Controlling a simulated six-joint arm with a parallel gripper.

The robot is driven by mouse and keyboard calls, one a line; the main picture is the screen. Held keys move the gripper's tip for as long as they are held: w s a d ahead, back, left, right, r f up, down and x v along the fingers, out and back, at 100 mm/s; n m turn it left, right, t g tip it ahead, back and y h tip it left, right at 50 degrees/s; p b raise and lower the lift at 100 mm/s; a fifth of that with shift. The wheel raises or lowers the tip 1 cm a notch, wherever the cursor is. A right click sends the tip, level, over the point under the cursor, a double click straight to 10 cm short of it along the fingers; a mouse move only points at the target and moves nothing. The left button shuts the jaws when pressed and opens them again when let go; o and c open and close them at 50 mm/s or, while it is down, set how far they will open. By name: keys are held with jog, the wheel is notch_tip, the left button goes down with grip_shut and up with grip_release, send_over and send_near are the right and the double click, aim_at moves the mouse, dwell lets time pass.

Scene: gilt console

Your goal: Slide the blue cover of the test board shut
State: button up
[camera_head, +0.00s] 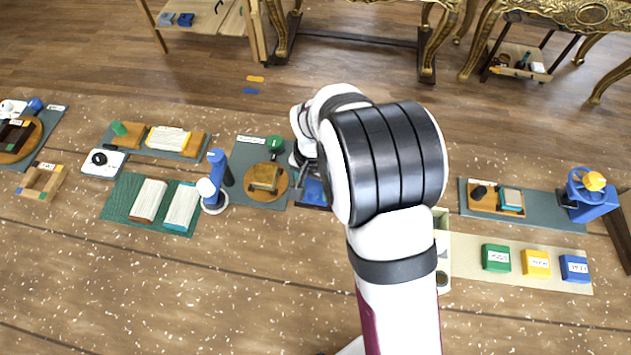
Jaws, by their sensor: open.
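A blue piece (315,191), which looks like the blue cover, shows just left of my arm, near the middle of the view. It sits on or beside a dark board, most of which is hidden behind my arm, so I cannot tell how far it is slid. My gripper (299,160) points down just above and behind the blue piece. It is open, small and partly covered by my wrist. I cannot tell whether its fingers touch the cover.
Left of the gripper, a grey mat (241,185) holds a round wooden disc and a green knob. A blue-and-white upright device (216,180) stands beside it. Right of my arm are a pale tray (442,270) and green, yellow and blue boxes (537,263). Bare wood lies in front.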

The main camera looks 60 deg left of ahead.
grip_shut()
dwell(1.4)
